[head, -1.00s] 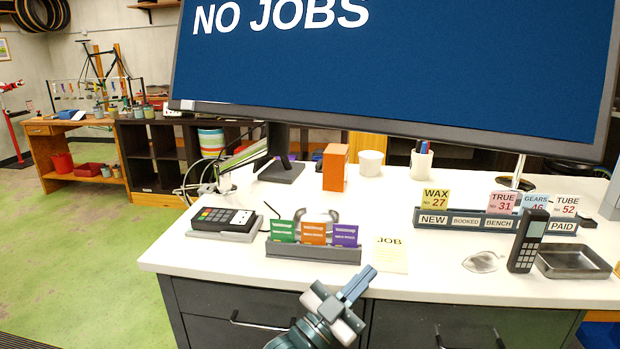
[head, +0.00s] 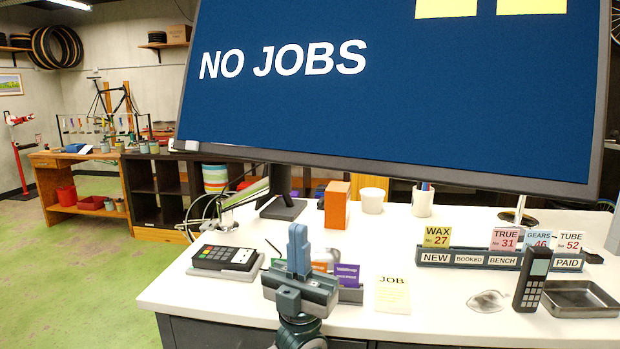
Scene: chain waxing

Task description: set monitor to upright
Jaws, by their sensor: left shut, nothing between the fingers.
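The monitor (head: 400,100) is a large dark-framed screen, blue with the words NO JOBS and part of a yellow shape at the top. It fills the upper part of the head view and its top is cut off. Its lower edge slopes down to the right. A dark stand (head: 281,195) shows below its left part, on the counter. My left gripper (head: 298,243) is shut and empty, pointing up in front of the card holder, below the monitor and apart from it. My right gripper is not in view.
The white counter (head: 430,288) holds a card terminal (head: 225,259), an orange box (head: 337,205), a white cup (head: 372,200), a pen cup (head: 422,200), a JOB card (head: 392,293), a label rack (head: 500,259), a handset (head: 532,280) and a metal tray (head: 580,298).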

